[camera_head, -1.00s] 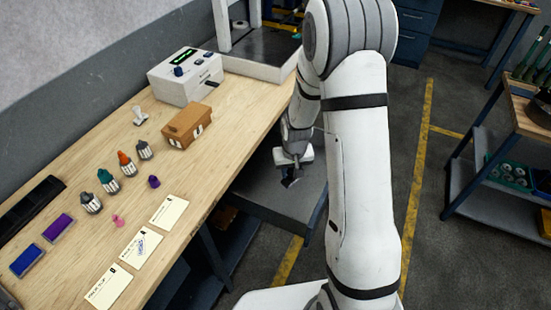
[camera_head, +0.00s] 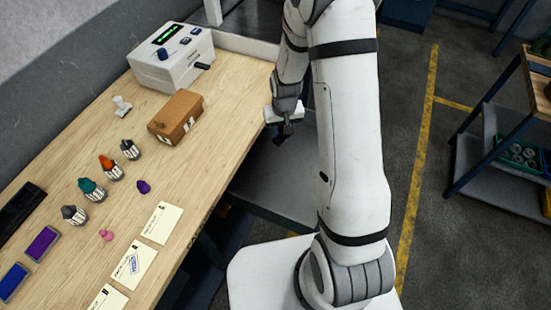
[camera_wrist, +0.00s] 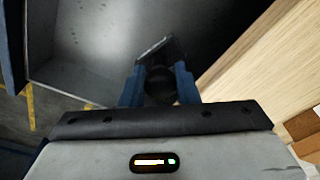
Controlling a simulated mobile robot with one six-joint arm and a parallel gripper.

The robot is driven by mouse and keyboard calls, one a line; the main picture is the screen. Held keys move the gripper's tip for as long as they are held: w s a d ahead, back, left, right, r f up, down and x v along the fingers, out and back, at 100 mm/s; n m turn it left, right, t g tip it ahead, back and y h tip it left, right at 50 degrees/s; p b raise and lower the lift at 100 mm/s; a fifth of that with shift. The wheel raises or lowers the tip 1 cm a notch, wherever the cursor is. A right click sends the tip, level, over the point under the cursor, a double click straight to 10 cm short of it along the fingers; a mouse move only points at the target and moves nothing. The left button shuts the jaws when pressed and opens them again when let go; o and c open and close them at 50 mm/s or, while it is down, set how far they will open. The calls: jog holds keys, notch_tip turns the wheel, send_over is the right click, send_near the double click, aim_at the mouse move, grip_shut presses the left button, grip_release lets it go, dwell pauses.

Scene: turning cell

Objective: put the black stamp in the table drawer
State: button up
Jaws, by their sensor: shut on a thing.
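The black stamp (camera_wrist: 160,85) is between the two blue fingers of my gripper (camera_wrist: 159,92) in the wrist view, its flat end pointing away from the palm. In the head view my gripper (camera_head: 283,126) is beside the table's right edge, with the dark stamp (camera_head: 283,139) below it. The table drawer (camera_head: 265,182) stands open, a grey tray sticking out from under the table. In the wrist view the drawer's bare grey floor (camera_wrist: 90,45) lies beyond the stamp. The stamp appears above the drawer; its exact height is unclear. My arm hides the drawer's right part.
On the wooden table (camera_head: 215,115) stand a cardboard box (camera_head: 176,118), a white device (camera_head: 170,58), a white stamp (camera_head: 122,106) and several small bottles. Ink pads and paper cards lie nearer. A shelf cart (camera_head: 500,140) stands on the right; the floor between is clear.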

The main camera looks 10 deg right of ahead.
aim_at(283, 137)
jog(key=shift+w+f+b, duration=0.15)
jog(key=shift+f+b, duration=0.25)
jog(key=shift+b, duration=0.25)
notch_tip(283, 137, down, 3)
jog(key=b, duration=0.3)
jog(key=n+b, duration=0.1)
jog(key=b, duration=0.2)
jog(key=shift+d+r+n+b, duration=0.15)
jog(key=shift+n+b, duration=0.15)
jog(key=shift+b, duration=0.05)
jog(key=f+n+b, duration=0.1)
jog(key=b, duration=0.3)
jog(key=n+b, duration=0.1)
jog(key=b, duration=0.2)
jog(key=shift+f, duration=0.2)
jog(key=shift+y, duration=0.3)
jog(key=f, duration=0.9)
jog(key=shift+s+f, duration=0.25)
jog(key=shift+f, duration=0.15)
jog(key=o, duration=0.4)
jog(key=shift+f, duration=0.15)
jog(key=shift+c, duration=0.2)
jog(key=o, duration=0.5)
jog(key=shift+c, duration=0.2)
